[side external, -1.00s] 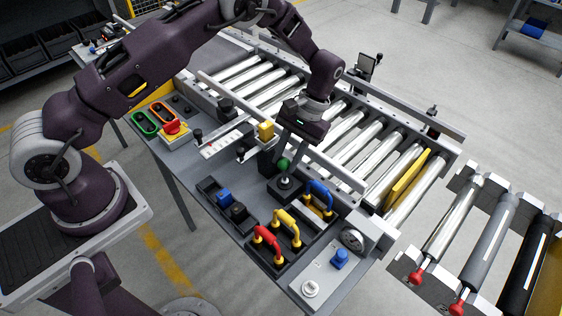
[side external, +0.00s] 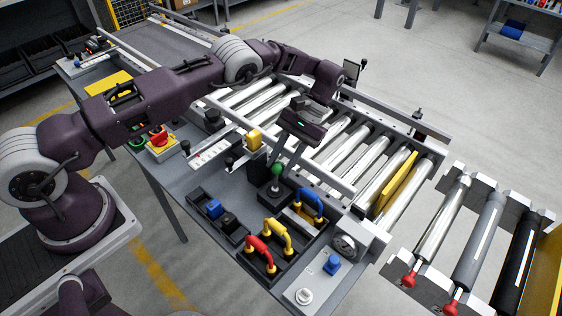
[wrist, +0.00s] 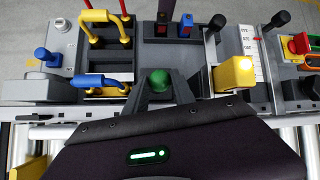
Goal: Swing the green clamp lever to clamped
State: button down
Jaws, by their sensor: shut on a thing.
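The green lever is a round green knob (side external: 278,169) on a short stem over a dark square base (side external: 273,193), towards the middle of the panel. In the wrist view the green knob (wrist: 160,80) shows between my two dark fingers. My gripper (side external: 284,164) reaches down to the knob from the roller side and is shut on it. The stem stands close to upright in the side view.
Blue (side external: 310,204), yellow (side external: 277,235) and red (side external: 260,250) handles stand nearby. A yellow block (side external: 254,140) sits on the other side of the lever. Metal rollers (side external: 345,160) run behind.

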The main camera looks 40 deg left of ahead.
jog(key=c, duration=1.1)
grip_release()
jog(key=shift+o, duration=0.2)
jog(key=shift+w, duration=0.1)
notch_tip(320, 180, up, 9)
jog(key=w, duration=0.1)
jog(key=shift+w+r, duration=0.15)
jog(key=shift+w, duration=0.2)
jog(key=shift+d, duration=0.1)
